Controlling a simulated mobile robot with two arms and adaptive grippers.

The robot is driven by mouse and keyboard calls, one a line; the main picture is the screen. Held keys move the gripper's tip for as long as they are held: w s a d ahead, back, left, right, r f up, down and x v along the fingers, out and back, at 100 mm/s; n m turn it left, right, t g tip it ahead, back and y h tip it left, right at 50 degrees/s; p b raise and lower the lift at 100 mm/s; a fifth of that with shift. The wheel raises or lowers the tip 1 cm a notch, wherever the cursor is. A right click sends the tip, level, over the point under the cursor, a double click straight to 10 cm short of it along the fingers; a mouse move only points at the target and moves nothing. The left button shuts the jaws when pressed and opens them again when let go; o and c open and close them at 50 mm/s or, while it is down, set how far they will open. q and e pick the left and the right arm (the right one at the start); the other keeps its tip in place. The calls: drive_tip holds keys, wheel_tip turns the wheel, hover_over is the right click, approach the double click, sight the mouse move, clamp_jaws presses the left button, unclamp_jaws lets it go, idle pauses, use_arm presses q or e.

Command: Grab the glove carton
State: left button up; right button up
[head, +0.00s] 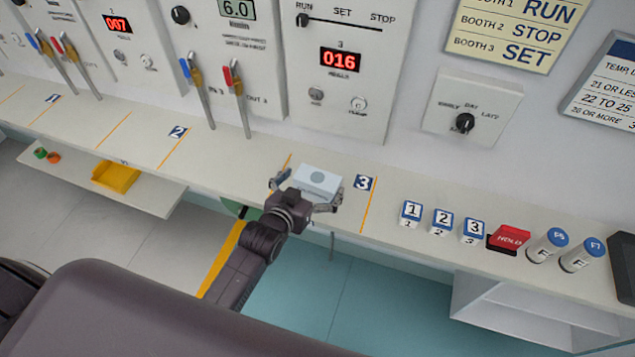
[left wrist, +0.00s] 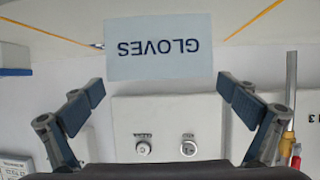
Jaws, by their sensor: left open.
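My right gripper is not in view.
The counter (head: 330,222) runs along the wall panels. Right of the carton stand small numbered blocks (head: 442,221), a red HOLD block (head: 508,238) and two blue-capped cylinders (head: 547,245). A yellow tray (head: 116,176) lies on a lower shelf at the left. Levers (head: 239,98) rise behind the counter.

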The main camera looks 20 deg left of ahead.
use_arm(q)
drive_tip(key=shift+x, duration=1.35)
drive_tip(key=shift+s, duration=0.1)
drive_tip(key=c, duration=1.2)
